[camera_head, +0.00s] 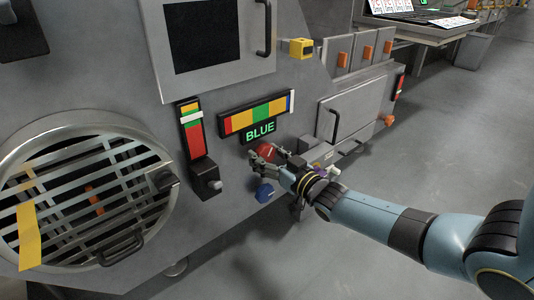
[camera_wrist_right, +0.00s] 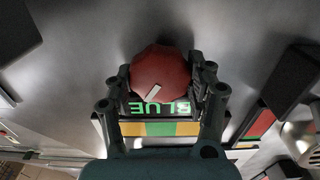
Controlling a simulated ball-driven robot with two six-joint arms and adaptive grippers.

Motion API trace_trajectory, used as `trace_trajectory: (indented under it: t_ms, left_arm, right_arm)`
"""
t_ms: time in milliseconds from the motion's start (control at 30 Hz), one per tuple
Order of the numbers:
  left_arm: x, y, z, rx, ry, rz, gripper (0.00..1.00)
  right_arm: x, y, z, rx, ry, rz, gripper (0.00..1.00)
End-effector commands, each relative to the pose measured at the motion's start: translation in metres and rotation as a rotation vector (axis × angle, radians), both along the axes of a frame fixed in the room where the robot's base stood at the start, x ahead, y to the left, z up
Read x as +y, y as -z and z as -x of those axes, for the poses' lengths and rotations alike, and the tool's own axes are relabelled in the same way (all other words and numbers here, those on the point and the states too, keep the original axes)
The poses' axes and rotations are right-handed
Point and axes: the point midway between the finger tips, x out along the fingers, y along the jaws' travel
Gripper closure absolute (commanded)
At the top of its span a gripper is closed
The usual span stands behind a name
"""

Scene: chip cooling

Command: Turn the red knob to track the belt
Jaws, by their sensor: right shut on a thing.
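The red knob (camera_head: 267,152) sits on the grey machine face under a small display (camera_head: 260,131) that reads BLUE in green letters. My right gripper (camera_head: 266,157) is shut on it. In the right wrist view the red knob (camera_wrist_right: 160,74) shows between the two dark fingers of the gripper (camera_wrist_right: 162,82), with a pale mark on its side. Above the display in the head view is a gauge bar (camera_head: 257,114) with red, yellow and green bands and a white marker near its right end. My left gripper is not in view.
A blue knob (camera_head: 264,193) sits just below the red one. A black lever box (camera_head: 205,180) under an upright colour gauge (camera_head: 191,127) is to the left. A round slatted grille (camera_head: 90,198) is at far left. Open grey floor lies at right.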

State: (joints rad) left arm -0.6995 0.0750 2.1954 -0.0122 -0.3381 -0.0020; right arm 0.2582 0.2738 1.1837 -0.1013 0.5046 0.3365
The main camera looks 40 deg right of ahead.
Motion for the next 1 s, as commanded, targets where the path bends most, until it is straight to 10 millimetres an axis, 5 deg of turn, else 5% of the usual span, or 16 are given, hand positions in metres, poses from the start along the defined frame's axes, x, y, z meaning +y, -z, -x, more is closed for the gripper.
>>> trace_trajectory:
  t_ms: [600, 1000]
  left_arm:
    - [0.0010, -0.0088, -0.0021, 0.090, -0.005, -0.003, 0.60]
    - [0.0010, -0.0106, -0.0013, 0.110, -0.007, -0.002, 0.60]
  right_arm:
    - [0.0013, 0.0016, 0.0012, -0.040, -0.001, 0.545, 0.77]
    - [0.0016, 0.0023, 0.0014, -0.054, -0.001, 0.727, 0.77]
